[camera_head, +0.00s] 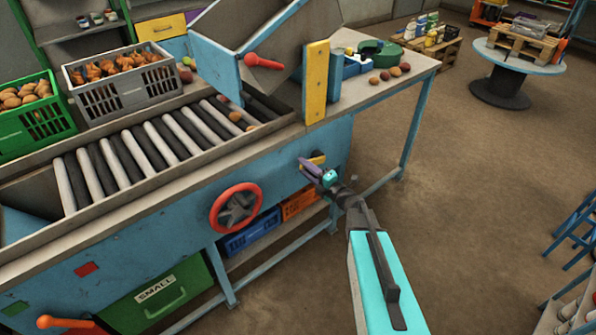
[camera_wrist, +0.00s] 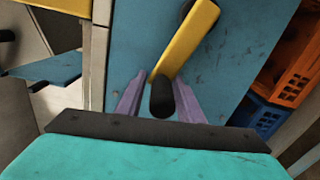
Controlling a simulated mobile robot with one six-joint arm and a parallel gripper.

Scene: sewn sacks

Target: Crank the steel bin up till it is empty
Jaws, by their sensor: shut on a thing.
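The steel bin (camera_head: 242,22) is tilted above the right end of the roller bed, with blue sides and a red knob (camera_head: 262,62). The part of its inside that shows looks bare; the rest is out of view. The crank has a yellow arm (camera_head: 318,159) on the blue front panel; its yellow arm (camera_wrist: 186,40) and black handle (camera_wrist: 162,97) show in the wrist view. My gripper (camera_head: 310,168) has its purple fingers on either side of the handle, shut on it; it also shows in the wrist view (camera_wrist: 160,95).
Striped rollers (camera_head: 150,145) carry a few round items near the bin. A grey crate (camera_head: 125,85) and a green crate (camera_head: 35,115) hold produce at the left. A red handwheel (camera_head: 236,208) sits left of the crank. The floor at right is mostly clear.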

